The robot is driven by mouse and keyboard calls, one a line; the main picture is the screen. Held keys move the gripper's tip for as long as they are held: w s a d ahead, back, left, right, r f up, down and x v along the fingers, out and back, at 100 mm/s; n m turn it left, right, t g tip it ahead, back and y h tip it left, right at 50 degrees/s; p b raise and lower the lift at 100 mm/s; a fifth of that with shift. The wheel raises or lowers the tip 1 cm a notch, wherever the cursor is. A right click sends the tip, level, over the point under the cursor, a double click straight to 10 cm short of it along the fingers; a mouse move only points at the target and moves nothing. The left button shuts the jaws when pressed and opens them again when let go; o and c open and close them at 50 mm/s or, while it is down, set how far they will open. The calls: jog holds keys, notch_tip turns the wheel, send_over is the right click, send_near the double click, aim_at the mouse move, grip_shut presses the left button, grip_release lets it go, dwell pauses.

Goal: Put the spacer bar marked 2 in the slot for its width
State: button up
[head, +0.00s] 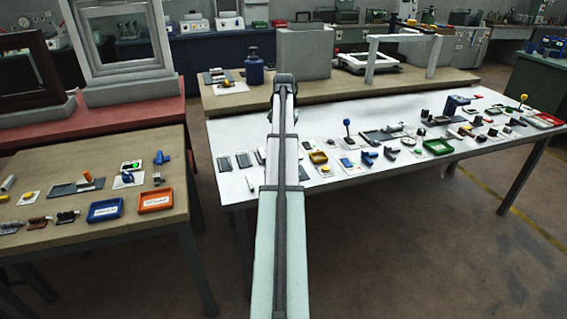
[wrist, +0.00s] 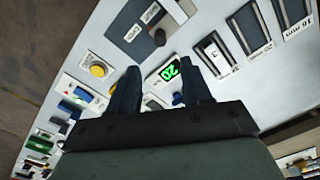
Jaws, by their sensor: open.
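My gripper (wrist: 160,78) points down over the white table, its dark fingers apart. In the wrist view I see nothing held between them; a small display reading a green 20 (wrist: 169,72) lies in the gap. To the right are three slot blocks: the 16 mm slot (wrist: 291,20) and 20 mm slot (wrist: 249,27) look dark inside, and a third slot (wrist: 212,54) has a piece marked 3 in it. I cannot make out the spacer bar marked 2 in either view. In the head view my arm hides the gripper's fingers.
Beside the display are a grey plate (wrist: 130,22), a yellow button (wrist: 99,70) and a blue knob (wrist: 178,99). In the head view several small devices crowd the white table (head: 233,131) to the right. A wooden table (head: 95,228) stands at left.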

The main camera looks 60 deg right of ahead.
notch_tip(320, 180, down, 12)
jog(key=shift+f, duration=0.1)
dwell(0.4)
grip_shut()
dwell(0.4)
